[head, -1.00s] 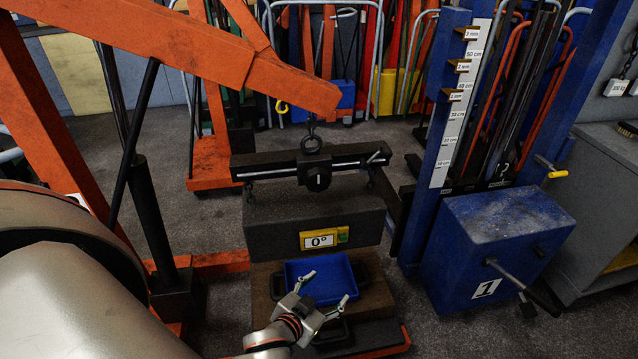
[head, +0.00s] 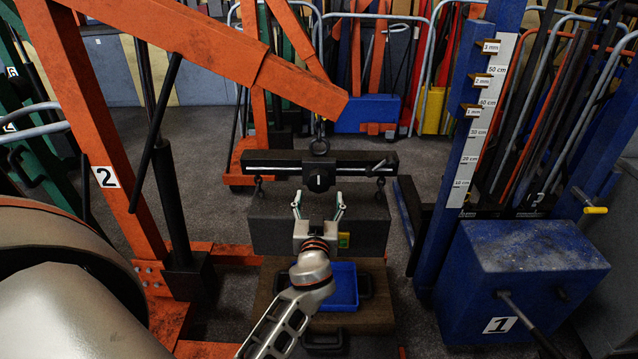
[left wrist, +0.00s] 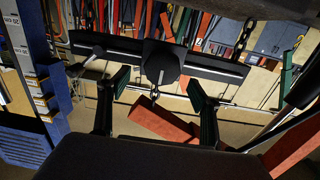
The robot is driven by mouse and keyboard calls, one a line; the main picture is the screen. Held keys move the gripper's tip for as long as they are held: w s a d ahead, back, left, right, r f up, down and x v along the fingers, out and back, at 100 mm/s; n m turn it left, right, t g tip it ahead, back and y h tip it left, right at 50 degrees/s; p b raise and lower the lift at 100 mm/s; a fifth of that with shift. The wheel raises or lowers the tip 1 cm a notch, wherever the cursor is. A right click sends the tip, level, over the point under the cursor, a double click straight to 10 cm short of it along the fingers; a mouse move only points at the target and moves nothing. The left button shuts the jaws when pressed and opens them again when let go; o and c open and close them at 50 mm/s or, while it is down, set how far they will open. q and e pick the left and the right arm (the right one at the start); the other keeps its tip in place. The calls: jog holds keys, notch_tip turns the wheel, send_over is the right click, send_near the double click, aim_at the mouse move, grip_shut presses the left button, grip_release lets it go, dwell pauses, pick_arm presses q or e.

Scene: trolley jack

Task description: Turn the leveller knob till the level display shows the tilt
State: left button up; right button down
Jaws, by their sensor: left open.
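The leveller is a black bar (head: 270,164) hung by a ring from the orange crane's tip. Its black round knob (head: 319,180) sits mid-bar, with an upright white mark on it. The knob also shows in the left wrist view (left wrist: 161,65), centred between the fingertips and slightly beyond them. My left gripper (head: 319,204) is open and empty, fingers pointing up toward the knob, with no contact visible. The level display (head: 344,240) on the load's front is mostly hidden behind my gripper; only its green end shows. The dark load block (head: 268,224) hangs under the bar. My right gripper is out of view.
The orange crane (head: 120,150), labelled 2, stands at left. A blue lift (head: 525,265), labelled 1, with a graduated mast (head: 478,130), stands at right. A blue tray (head: 344,290) lies below the load. Racks of tools line the back.

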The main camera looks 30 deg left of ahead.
aim_at(319, 182)
pick_arm(q)
jog(key=shift+w+a+r+n+y, duration=0.3)
jog(key=shift+w+a+r+y, duration=0.15)
jog(key=shift+r, duration=0.15)
jog(key=p+x, duration=0.1)
jog(key=x, duration=0.6)
jog(key=shift+f, duration=0.15)
jog(key=c, duration=1.1)
